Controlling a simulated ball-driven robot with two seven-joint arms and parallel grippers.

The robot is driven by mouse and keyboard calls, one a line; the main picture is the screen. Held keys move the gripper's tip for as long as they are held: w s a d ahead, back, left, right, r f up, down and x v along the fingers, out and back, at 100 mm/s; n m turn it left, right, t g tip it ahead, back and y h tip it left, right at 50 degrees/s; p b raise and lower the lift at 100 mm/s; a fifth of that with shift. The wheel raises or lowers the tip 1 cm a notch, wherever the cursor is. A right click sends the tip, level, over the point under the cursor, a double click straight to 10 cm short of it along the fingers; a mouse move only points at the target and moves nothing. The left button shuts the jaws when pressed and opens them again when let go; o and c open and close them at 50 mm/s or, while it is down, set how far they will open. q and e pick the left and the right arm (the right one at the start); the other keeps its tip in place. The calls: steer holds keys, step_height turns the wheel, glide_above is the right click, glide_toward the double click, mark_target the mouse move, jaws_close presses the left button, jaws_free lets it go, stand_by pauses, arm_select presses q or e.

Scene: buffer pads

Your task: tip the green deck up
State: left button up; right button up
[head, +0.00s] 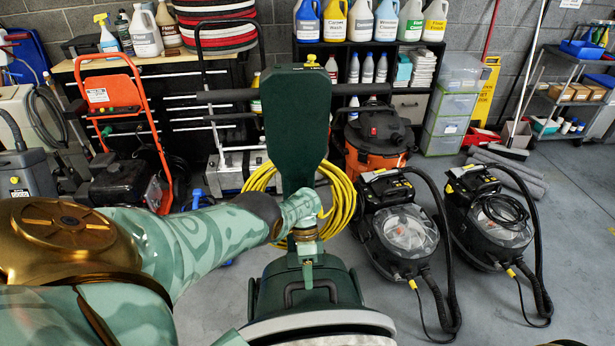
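The green deck (348,286) of a floor buffer is at the bottom middle of the head view, close to me. A pale grey rounded rim (320,324) shows along its near lower edge. The buffer's dark green upright (295,125) rises behind it, with a dark crossbar handle at the top. My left gripper (307,268) reaches in from the left and points down at the deck's rear top, in front of the upright's foot. Its fingers are small and overlap the deck, so I cannot tell whether they hold anything. My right gripper is out of view.
A coiled yellow cable (260,181) hangs behind the upright. Two black-grey vacuums (402,232) (495,222) stand to the right, with hoses on the floor. An orange-framed machine (117,95) stands at left. Bare grey floor (575,200) lies at far right.

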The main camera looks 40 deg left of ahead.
arm_select(q)
steer(key=v, duration=1.6)
steer(key=shift+r, duration=0.2)
